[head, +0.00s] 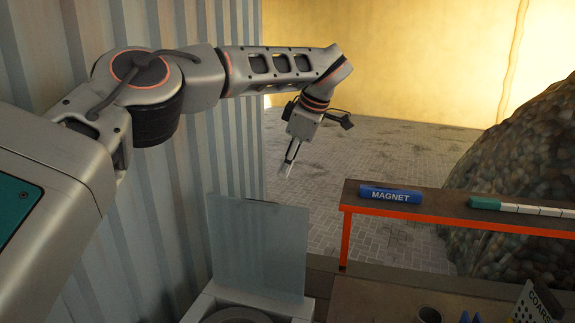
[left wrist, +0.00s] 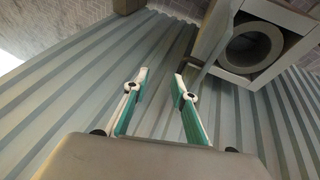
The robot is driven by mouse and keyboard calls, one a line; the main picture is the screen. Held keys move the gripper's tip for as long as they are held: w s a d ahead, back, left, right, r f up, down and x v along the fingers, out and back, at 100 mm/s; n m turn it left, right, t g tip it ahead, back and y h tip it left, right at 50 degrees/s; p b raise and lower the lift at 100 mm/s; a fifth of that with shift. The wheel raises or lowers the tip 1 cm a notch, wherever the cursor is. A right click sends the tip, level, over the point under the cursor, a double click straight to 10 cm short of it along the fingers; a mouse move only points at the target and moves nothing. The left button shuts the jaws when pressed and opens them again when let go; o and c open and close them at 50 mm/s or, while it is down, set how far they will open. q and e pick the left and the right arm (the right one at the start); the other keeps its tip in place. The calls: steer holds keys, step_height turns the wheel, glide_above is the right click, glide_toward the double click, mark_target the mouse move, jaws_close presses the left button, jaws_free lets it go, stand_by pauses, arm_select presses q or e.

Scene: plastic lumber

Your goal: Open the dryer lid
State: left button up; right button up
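The dryer (head: 215,304) is a white box at the bottom of the head view, with a round grey ring in its top, partly cut off by the frame. Its lid (head: 258,247) is a translucent blue-grey panel that stands upright, raised from the box. In the left wrist view the dryer (left wrist: 292,22) shows at the upper right with its round opening uncovered, and the lid (left wrist: 212,32) stands at its left side. My left gripper (head: 287,170) is above and beyond the lid, pointing down, apart from it. Its fingers (left wrist: 162,80) are spread with nothing between them. My right gripper is not in view.
A corrugated metal wall (head: 190,190) runs close along the left. A shelf with an orange frame (head: 345,240) stands right of the lid, carrying a blue magnet (head: 391,195) and a green-and-white stick (head: 487,203). A stone-like mound (head: 530,150) rises behind it.

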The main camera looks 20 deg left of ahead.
arm_select(q)
steer(key=v, duration=1.1)
steer(key=shift+s+d, duration=0.1)
steer(key=shift+s, duration=0.05)
